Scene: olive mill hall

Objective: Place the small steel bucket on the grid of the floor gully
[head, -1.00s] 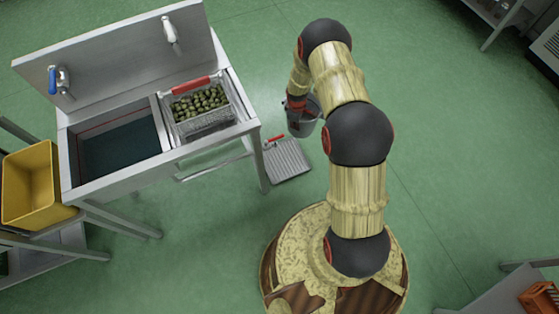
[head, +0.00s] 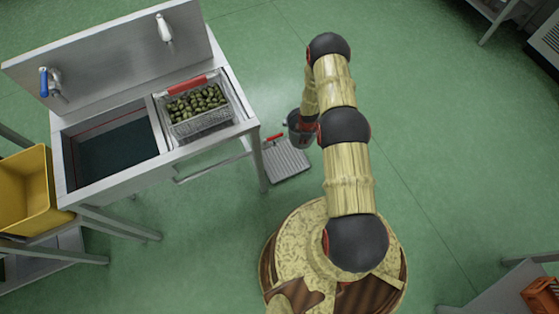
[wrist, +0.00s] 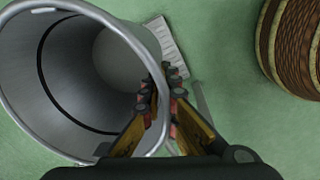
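The small steel bucket (head: 294,124) hangs from my gripper in the head view, beside the far right end of the floor gully. In the wrist view the bucket (wrist: 60,75) fills the left side, its mouth towards the camera. My gripper (wrist: 163,95) is shut on its rim, one finger inside and one outside. The floor gully's grid (head: 285,161) lies flat on the floor right of the sink, with a small red-handled item at its far edge. Part of the grid (wrist: 168,42) shows behind the bucket in the wrist view. My arm hides most of the gripper in the head view.
A steel sink unit (head: 160,160) stands left of the gully, its leg close to the grid. A wire basket of olives (head: 198,105) sits in it. A yellow crate (head: 40,195) stands farther left.

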